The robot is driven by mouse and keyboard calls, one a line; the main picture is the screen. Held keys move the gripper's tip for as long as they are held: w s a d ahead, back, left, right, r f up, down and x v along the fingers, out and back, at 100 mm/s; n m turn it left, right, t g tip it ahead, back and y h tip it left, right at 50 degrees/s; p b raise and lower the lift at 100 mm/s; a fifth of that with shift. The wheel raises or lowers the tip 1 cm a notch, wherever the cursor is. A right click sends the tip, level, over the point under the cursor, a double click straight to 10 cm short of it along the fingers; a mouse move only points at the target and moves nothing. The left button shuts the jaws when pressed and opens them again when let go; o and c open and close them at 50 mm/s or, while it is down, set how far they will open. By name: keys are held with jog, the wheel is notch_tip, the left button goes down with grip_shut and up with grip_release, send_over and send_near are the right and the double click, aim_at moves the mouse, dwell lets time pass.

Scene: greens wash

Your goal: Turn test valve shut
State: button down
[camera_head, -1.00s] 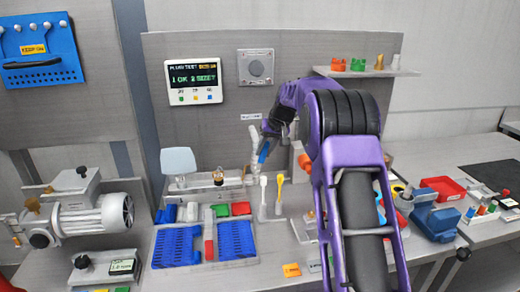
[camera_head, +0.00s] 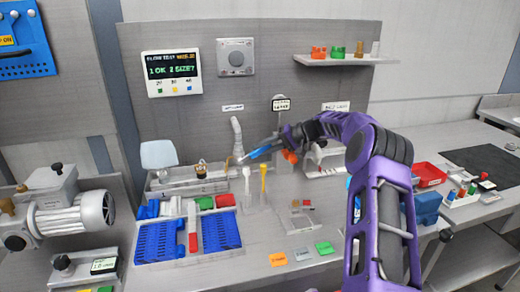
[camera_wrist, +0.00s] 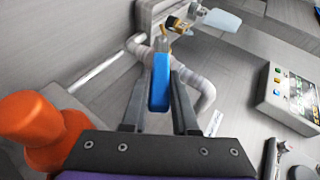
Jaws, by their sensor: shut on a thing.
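The test valve shows as a blue lever (camera_wrist: 160,82) with a brass fitting (camera_wrist: 180,24) beyond its far end in the wrist view. My gripper (camera_wrist: 160,88) has one finger on each side of the lever and is shut on it. In the head view my gripper (camera_head: 270,148) reaches in from the right, with the blue lever (camera_head: 258,152) at its tip, lying slanted near the grey hose (camera_head: 238,135). The lever's joint with the valve is too small to make out in the head view.
An orange knob-shaped thing (camera_wrist: 40,125) is close to my gripper. A white brush (camera_head: 246,180) and a yellow brush (camera_head: 263,178) stand below it. A display (camera_head: 171,73) hangs on the back panel. Blue racks (camera_head: 220,232) lie at front left. The bench right of the brushes has some free room.

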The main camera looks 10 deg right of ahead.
jog(key=shift+f, duration=0.15)
dwell(0.4)
jog(key=c, duration=0.7)
grip_release()
jog(key=shift+d, duration=0.1)
jog(key=v, duration=1.7)
jog(key=shift+d+f, duration=0.15)
jog(key=shift+d, duration=0.1)
jog(key=shift+c, duration=0.2)
